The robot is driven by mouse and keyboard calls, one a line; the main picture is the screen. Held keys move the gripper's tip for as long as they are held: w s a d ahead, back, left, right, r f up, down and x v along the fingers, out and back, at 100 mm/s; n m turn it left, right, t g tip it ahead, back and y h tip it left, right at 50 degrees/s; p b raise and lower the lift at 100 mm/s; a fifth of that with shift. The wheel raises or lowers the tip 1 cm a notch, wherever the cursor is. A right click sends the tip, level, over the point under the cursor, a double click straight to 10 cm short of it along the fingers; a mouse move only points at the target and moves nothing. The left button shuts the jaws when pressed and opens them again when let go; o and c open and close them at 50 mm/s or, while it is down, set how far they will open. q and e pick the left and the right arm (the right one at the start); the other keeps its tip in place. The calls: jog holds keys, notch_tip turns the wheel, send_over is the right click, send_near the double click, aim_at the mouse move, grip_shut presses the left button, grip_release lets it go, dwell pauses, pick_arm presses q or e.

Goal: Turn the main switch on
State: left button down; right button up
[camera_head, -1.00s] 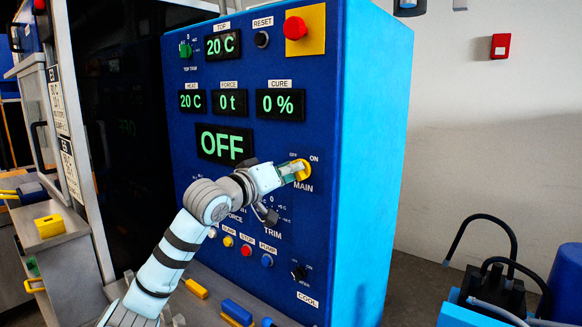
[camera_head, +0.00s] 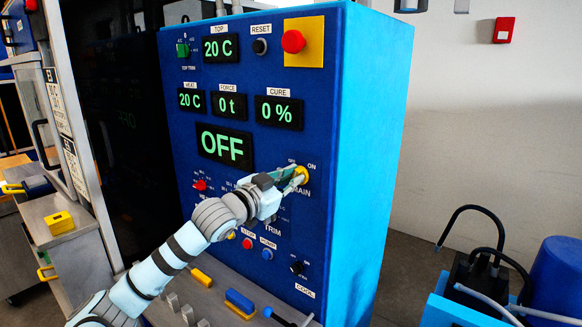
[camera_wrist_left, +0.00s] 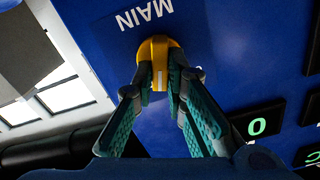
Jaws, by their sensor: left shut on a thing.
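The main switch (camera_head: 302,174) is a yellow knob under the OFF and ON marks on the blue control panel (camera_head: 262,150). My left gripper (camera_head: 295,177) reaches it from the lower left and is shut on it. In the left wrist view the yellow knob (camera_wrist_left: 159,62) sits between the two green-padded fingertips (camera_wrist_left: 157,84), beside the MAIN label. A pale mark on the knob lies between the fingers. The large display (camera_head: 222,146) reads OFF. My right gripper is not in view.
A red emergency button (camera_head: 293,41) on a yellow plate sits high on the panel. A red knob (camera_head: 200,185), small push buttons and a black COOL switch (camera_head: 298,268) surround my arm. Loose yellow and blue items (camera_head: 239,302) lie on the ledge below.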

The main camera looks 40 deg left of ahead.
pick_arm(q)
jog(key=m+p, duration=0.2)
jog(key=shift+r+m, duration=0.15)
jog(key=shift+m, duration=0.15)
jog(key=shift+d+f+m+p, duration=0.1)
jog(key=shift+f+m+p, duration=0.1)
jog(key=shift+m+p, duration=1.15)
jog(key=c, duration=1.6)
grip_release()
jog(key=shift+c, duration=0.2)
notch_tip(320, 180, up, 10)
jog(key=shift+f, duration=0.1)
